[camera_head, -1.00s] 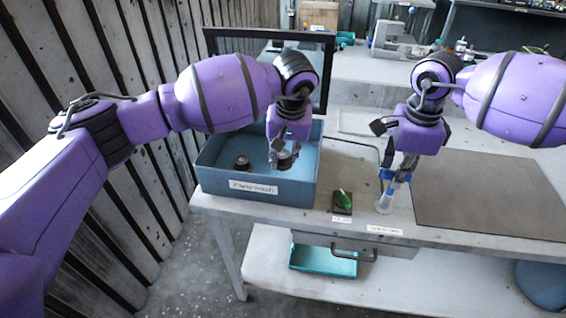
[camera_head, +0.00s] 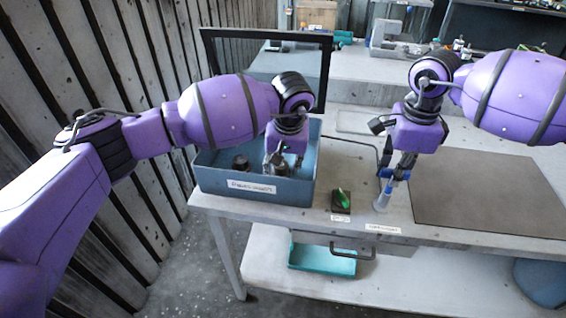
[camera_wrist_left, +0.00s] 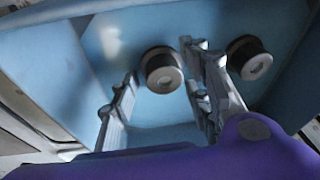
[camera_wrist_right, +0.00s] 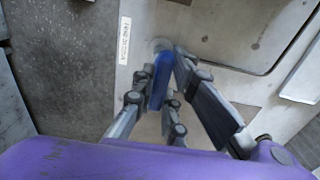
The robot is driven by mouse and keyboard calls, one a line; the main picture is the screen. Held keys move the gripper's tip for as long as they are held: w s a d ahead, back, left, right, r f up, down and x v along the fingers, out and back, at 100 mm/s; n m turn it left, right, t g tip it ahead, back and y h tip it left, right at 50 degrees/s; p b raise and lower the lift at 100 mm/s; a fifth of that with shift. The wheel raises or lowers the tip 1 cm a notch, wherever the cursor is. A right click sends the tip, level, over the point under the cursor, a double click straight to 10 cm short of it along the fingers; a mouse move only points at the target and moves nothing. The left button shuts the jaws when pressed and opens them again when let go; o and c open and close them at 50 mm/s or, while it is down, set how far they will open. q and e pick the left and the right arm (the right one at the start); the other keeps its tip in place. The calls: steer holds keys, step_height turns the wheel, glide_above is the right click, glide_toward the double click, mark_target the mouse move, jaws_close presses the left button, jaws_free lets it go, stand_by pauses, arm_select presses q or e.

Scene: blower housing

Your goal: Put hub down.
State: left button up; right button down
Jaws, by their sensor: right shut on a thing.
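A dark round hub with a grey top (camera_wrist_left: 162,72) is in the blue bin (camera_head: 258,200), between the two apart fingers of my left gripper (camera_wrist_left: 158,62). In the head view this hub (camera_head: 280,168) is partly covered by the fingers. A second similar hub (camera_head: 240,162) is beside it to the left in the head view, and it also shows outside the fingers in the left wrist view (camera_wrist_left: 250,58). My left gripper (camera_head: 276,160) is open, low inside the bin. My right gripper (camera_head: 388,176) is shut on a blue and pale upright tool (camera_wrist_right: 160,78) at the table.
A small dark block with a green part (camera_head: 341,200) lies on the table (camera_head: 352,160) right of the bin. A dark mat (camera_head: 490,195) covers the right side. A black frame (camera_head: 325,70) stands behind the bin. A teal tray (camera_head: 322,260) is on the lower shelf.

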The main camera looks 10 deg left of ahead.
arm_select(q)
steer(key=v, duration=1.2)
steer(key=shift+r, duration=0.15)
arm_select(e)
steer(key=shift+r, duration=1.05)
steer(key=shift+w+r, duration=0.2)
steer(key=shift+r, duration=0.35)
arm_select(q)
steer(key=shift+d+r, duration=0.1)
arm_select(e)
steer(key=shift+r, duration=0.95)
steer(key=c, duration=1.7)
jaws_free()
steer(key=shift+s, duration=0.1)
steer(key=shift+f, duration=0.2)
